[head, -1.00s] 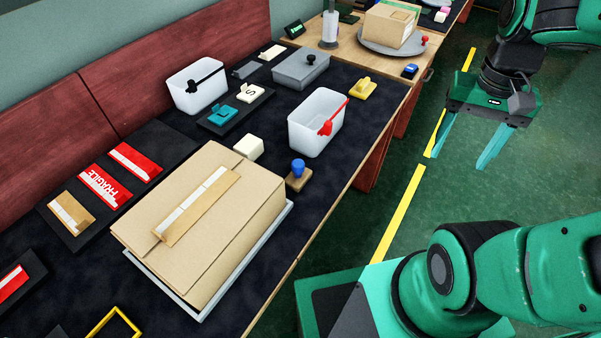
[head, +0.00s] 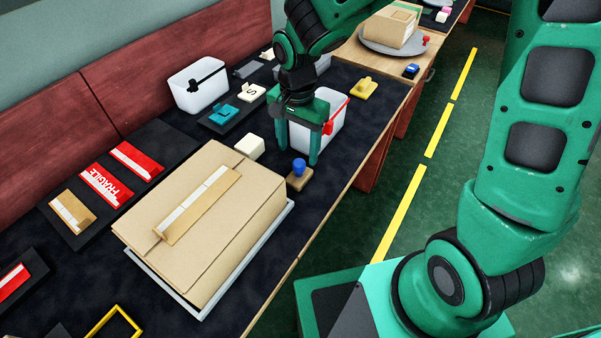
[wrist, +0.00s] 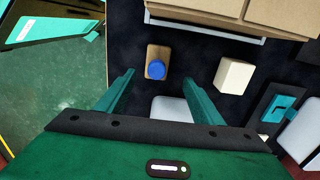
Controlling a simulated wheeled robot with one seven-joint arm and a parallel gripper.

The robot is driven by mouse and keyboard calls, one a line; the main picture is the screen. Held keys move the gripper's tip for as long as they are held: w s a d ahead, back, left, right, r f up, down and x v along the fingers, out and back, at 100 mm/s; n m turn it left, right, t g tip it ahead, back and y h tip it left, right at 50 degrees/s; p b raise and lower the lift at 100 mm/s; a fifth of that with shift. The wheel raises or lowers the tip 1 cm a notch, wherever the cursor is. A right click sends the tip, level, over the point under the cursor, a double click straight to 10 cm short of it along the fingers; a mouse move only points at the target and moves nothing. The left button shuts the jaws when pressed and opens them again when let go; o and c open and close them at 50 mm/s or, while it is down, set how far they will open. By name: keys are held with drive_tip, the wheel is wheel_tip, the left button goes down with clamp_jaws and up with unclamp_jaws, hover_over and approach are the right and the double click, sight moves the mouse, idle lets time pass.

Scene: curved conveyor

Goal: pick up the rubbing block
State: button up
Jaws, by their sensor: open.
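A small wooden block with a round blue knob (head: 299,178) sits on the dark table mat near its front edge; it looks like the rubbing block. In the wrist view the wooden block (wrist: 158,52) lies just beyond the gap between my fingertips. A plain cream block (head: 249,147) stands to its left, and in the wrist view the cream block (wrist: 233,75) is to the right, outside my fingers. My gripper (head: 298,157) is open and empty, fingers pointing down, behind or above the blue knob. The height gap is hard to judge. My gripper (wrist: 158,80) also shows in the wrist view.
A large cardboard box (head: 200,225) on a grey tray is close by at the left. A white bin with a red handle (head: 330,138) stands just behind my gripper, partly hidden. A yellow-handled tool (head: 363,89) lies farther back. The mat in front of the wooden block is clear.

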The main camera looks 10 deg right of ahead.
sight(299, 170)
wheel_tip(299, 170, down, 3)
drive_tip(key=shift+d+r, duration=0.1)
drive_tip(key=shift+r, duration=0.05)
drive_tip(key=shift+s+f, duration=0.2)
drive_tip(key=shift+f, duration=1.15)
drive_tip(key=shift+s+f, duration=0.15)
drive_tip(key=shift+f, duration=1.15)
drive_tip(key=c, duration=1.2)
